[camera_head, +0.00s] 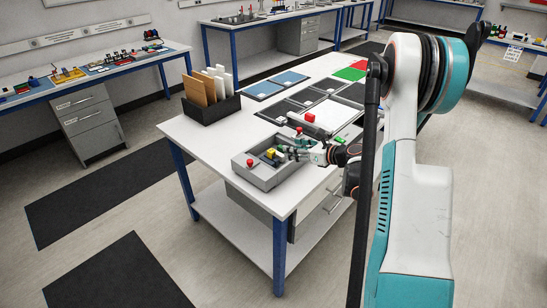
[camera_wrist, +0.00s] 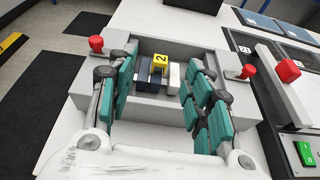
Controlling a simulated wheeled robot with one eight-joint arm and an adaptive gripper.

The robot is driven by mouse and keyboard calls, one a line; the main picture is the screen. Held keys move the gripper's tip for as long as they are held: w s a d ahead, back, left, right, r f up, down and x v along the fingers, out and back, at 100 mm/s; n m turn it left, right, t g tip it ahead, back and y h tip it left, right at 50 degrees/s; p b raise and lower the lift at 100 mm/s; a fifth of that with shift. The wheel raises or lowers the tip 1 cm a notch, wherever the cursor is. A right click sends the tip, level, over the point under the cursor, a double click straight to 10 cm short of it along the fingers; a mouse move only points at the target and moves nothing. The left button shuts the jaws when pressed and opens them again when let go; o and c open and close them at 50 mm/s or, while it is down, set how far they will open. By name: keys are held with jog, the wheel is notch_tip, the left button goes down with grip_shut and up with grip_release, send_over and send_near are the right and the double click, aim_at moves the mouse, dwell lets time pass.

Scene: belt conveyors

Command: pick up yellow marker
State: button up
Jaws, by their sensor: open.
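The yellow marker (camera_wrist: 160,62), a small block with a dark "2" on it, stands inside a grey tray (camera_wrist: 85,83) among dark and white blocks. In the head view the marker (camera_head: 270,153) is a small yellow spot in the tray (camera_head: 262,181) near the table's front left. My gripper (camera_wrist: 163,75) is open, with its green-padded fingers on either side of the marker and visible gaps between. In the head view my gripper (camera_head: 288,152) reaches over the tray from the right. The marker's lower part is hidden by the blocks.
Red knobs (camera_wrist: 96,43) and (camera_wrist: 248,71) sit on the tray's left and right edges. A black holder with upright boards (camera_head: 211,109) stands behind the tray. Dark panels and a green button (camera_wrist: 306,153) lie to the right. White tabletop is clear to the left.

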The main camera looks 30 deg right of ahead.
notch_tip(320, 180, down, 3)
jog(key=s+d, duration=0.1)
jog(key=b, duration=0.2)
send_near(273, 151)
jog(key=shift+w+a+f+n+g, duration=0.15)
jog(key=shift+w+a+f+g, duration=0.15)
jog(key=shift+w, duration=0.3)
jog(key=shift+w+a+f+n+g, duration=0.15)
jog(key=shift+w+a+f, duration=0.15)
jog(key=shift+w, duration=0.3)
jog(key=shift+r+b+x, duration=0.15)
jog(key=shift+b+x, duration=0.35)
jog(key=shift+x, duration=1.15)
jog(key=shift+r+b+x, duration=0.15)
jog(key=shift+b+x, duration=0.35)
jog(key=shift+x, duration=1.1)
jog(key=shift+w+d, duration=0.15)
jog(key=shift+d, duration=0.05)
jog(key=shift+c, duration=0.6)
jog(key=c, duration=0.8)
jog(key=shift+o, duration=0.2)
jog(key=shift+r, duration=0.15)
